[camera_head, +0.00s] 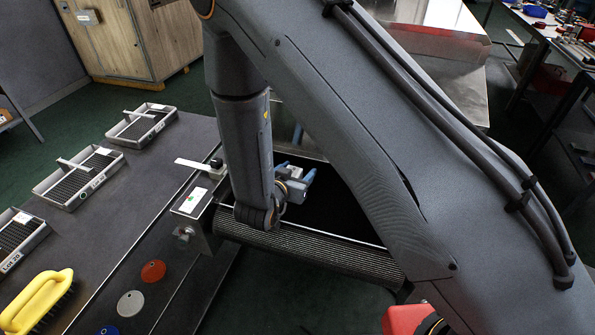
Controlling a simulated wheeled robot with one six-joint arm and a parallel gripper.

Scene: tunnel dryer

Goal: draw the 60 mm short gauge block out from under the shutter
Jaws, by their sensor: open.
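My gripper (297,174) is small in the view, with blue-grey fingers apart, above the dark belt of the conveyor. I see nothing between its fingers. My own arm crosses the middle and right of the view and covers much of the conveyor and of the metal dryer housing (440,42) behind it. I cannot make out the 60 mm short gauge block or the shutter; the area by the dryer's mouth is mostly behind my arm.
The conveyor's ribbed front end (310,250) lies below my gripper. A small control box (192,202) sits left of it. The dark bench holds several wire trays (78,176), a yellow brush (38,300) and coloured discs (153,271). A wooden cabinet (135,38) stands behind.

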